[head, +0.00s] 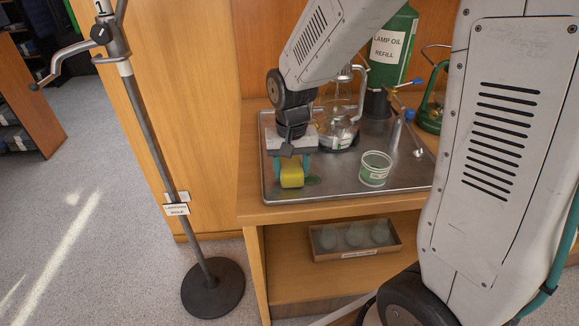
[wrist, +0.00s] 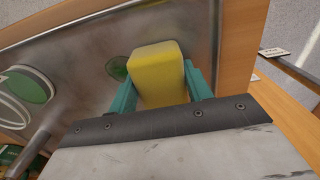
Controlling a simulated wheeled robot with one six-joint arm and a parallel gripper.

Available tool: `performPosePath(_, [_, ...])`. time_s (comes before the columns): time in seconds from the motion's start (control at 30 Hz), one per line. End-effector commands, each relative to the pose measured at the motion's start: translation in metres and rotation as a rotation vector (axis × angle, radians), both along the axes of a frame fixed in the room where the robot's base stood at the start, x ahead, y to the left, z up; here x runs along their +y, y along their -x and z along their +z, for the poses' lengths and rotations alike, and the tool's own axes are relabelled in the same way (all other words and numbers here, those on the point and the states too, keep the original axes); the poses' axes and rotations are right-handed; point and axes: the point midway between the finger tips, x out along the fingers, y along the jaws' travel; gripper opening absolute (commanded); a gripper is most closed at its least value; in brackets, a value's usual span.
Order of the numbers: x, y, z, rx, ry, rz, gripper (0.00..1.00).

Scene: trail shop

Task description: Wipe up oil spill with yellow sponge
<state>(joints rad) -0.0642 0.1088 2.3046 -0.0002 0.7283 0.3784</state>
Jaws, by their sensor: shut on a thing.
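My gripper (head: 291,168) is shut on the yellow sponge (head: 292,173), with a teal finger on each side of it. The sponge is low over the metal tray (head: 335,191), near its front left; I cannot tell if it touches the tray. The sponge fills the middle of the wrist view (wrist: 158,72). A small green oil spill (head: 313,181) lies on the tray just right of the sponge in the head view. In the wrist view the spill (wrist: 117,68) shows left of the sponge, and part of it may be hidden behind the sponge.
A white and green cup (head: 375,169) stands on the tray right of the spill. A glass vessel (head: 341,125) and a green lamp oil bottle (head: 393,50) are behind. A pole on a round base (head: 213,287) stands left. A box of glass items (head: 355,240) sits on the shelf below.

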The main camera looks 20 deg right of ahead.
Motion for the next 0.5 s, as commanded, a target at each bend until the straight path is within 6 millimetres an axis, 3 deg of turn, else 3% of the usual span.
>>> performPosePath(0.5, [-0.035,0.012,0.002,-0.001,0.000,-0.001,0.31])
